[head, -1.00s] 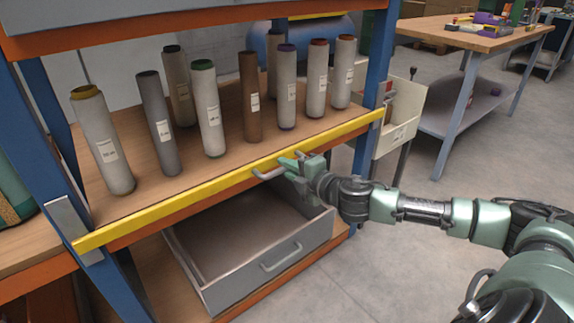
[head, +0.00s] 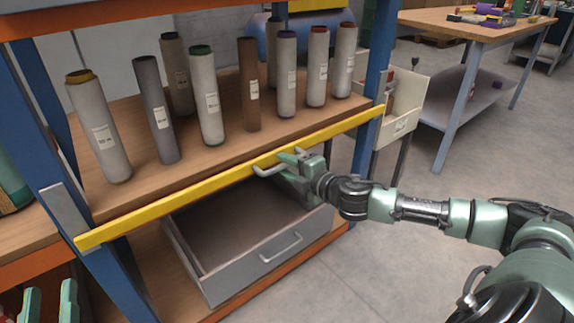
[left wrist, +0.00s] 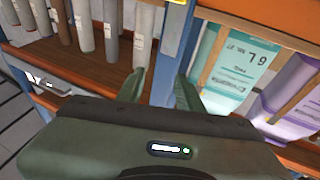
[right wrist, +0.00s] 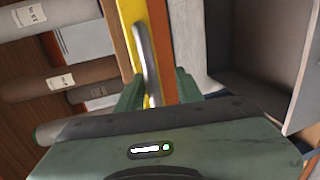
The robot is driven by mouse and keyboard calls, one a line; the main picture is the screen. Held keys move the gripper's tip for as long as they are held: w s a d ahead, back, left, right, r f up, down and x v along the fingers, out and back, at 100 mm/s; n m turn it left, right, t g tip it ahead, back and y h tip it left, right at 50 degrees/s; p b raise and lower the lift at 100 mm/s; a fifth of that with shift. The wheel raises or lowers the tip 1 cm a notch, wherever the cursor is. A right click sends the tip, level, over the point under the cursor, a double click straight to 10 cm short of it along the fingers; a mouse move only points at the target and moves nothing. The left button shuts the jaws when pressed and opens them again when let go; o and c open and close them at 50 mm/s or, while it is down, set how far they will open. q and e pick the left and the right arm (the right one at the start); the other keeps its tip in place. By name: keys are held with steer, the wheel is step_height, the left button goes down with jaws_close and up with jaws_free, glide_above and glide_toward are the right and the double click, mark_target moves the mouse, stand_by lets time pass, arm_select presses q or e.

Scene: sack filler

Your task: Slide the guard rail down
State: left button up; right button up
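My right gripper (head: 293,159) is at the handle. In the right wrist view, the handle (right wrist: 146,62) lies between the spread fingers of the right gripper (right wrist: 160,78), nearer the left finger; contact is hard to tell. My left gripper (head: 48,303) is low at the left, open and empty, away from the rail; its parted fingers also show in the left wrist view (left wrist: 160,80).
Several tall labelled cylinders (head: 207,95) stand on the shelf behind the rail. A grey drawer (head: 265,262) sticks out open below it. Blue posts (head: 372,75) flank the shelf. A workbench (head: 480,30) stands at the back right, with clear floor before it.

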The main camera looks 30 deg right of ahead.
steer(key=shift+r, duration=0.15)
steer(key=shift+s, duration=0.1)
